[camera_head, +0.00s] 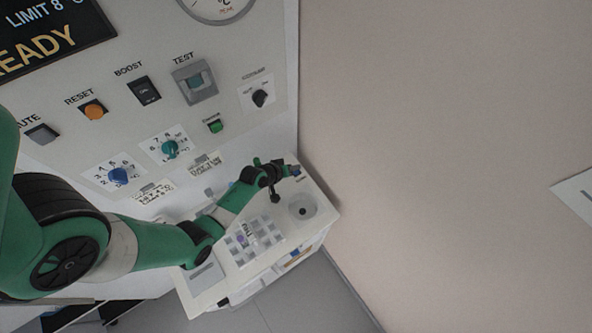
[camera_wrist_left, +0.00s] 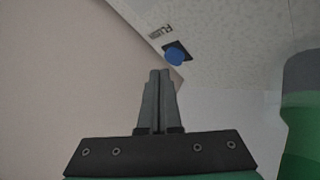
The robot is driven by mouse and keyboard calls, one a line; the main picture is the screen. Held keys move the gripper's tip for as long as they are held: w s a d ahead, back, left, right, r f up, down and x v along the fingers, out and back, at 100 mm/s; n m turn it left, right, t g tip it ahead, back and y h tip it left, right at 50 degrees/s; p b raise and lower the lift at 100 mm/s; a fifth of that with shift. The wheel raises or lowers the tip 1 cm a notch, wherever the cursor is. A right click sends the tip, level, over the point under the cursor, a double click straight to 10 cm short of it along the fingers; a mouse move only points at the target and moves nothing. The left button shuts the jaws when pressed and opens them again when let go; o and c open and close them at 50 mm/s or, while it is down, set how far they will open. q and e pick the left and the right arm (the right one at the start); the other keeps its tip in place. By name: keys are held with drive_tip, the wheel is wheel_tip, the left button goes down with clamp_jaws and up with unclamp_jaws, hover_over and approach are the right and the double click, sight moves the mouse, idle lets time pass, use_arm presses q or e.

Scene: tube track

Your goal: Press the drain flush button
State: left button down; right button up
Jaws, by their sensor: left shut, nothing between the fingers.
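The drain flush button is a round blue cap on a dark square base (camera_wrist_left: 176,55), on a pale speckled surface in the left wrist view. A small label reading FLUSH (camera_wrist_left: 160,32) sits beside it. My left gripper (camera_wrist_left: 160,72) is shut and empty. Its fingertips appear just below the button in that view; I cannot tell whether they touch it. In the head view my left gripper (camera_head: 291,171) is over the far right part of the white counter, small and hard to make out. My right gripper is not in view.
A white counter (camera_head: 325,212) carries a tube rack (camera_head: 254,243) and a round dark-centred fixture (camera_head: 302,207). Behind it is a control panel with an orange RESET button (camera_head: 94,110), TEST switch (camera_head: 195,80) and knobs. A beige wall (camera_head: 430,130) bounds the right.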

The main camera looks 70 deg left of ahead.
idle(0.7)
use_arm(q)
drive_tip(key=shift+f+b, duration=0.35)
drive_tip(key=shift+f, duration=0.1)
drive_tip(key=shift+f+b, duration=0.4)
drive_tip(key=shift+f, duration=0.05)
idle(0.4)
idle(0.3)
drive_tip(key=shift+r+p, duration=0.85)
drive_tip(key=shift+r, duration=0.05)
wheel_tip(320, 180, up, 5)
drive_tip(key=p, duration=0.5)
idle(0.6)
